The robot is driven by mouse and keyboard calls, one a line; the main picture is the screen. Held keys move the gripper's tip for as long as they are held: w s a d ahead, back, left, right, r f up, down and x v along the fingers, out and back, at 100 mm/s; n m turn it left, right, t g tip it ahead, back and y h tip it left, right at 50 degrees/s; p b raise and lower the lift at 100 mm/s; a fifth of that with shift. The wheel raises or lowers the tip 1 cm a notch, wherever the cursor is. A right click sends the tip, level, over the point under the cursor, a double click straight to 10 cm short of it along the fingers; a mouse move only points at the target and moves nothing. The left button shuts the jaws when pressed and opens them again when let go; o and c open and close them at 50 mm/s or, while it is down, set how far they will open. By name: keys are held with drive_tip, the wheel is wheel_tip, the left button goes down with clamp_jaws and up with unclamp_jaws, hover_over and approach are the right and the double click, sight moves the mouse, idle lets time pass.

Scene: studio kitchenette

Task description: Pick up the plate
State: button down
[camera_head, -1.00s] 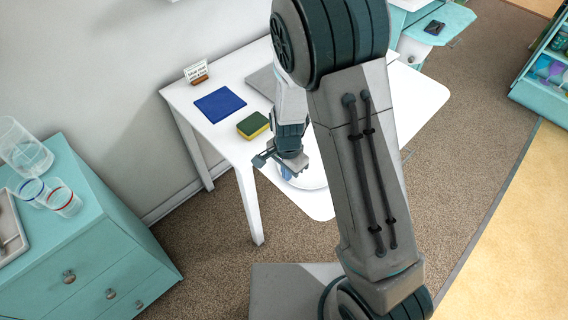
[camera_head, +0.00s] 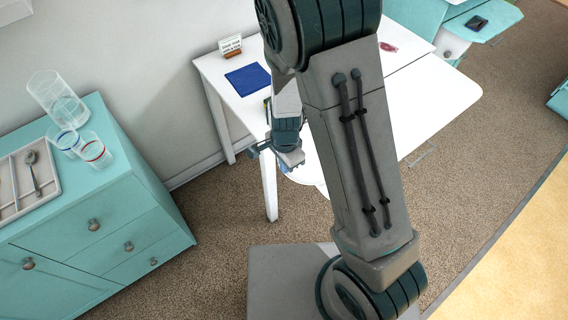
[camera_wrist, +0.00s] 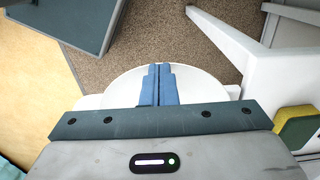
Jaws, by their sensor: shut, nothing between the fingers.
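The white plate (camera_wrist: 123,86) shows in the wrist view as a round disc behind my fingertips. Its middle is hidden by my fingers and its near part by my gripper body. My gripper (camera_wrist: 158,68) is shut and empty, its blue fingers together over the plate; I cannot tell whether they touch it. In the head view my gripper (camera_head: 287,167) is at the near edge of the white table (camera_head: 425,95). There my arm hides most of the plate.
A yellow-green sponge (camera_wrist: 298,129) is at the right in the wrist view. A blue mat (camera_head: 248,79) and a small sign (camera_head: 230,45) are on the table. A teal cabinet (camera_head: 130,205) at left carries glasses (camera_head: 95,151), a pitcher (camera_head: 55,95) and a cutlery tray (camera_head: 30,180).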

drive_tip(key=shift+r+p, duration=0.35)
drive_tip(key=shift+r, duration=0.3)
drive_tip(key=shift+r, duration=0.1)
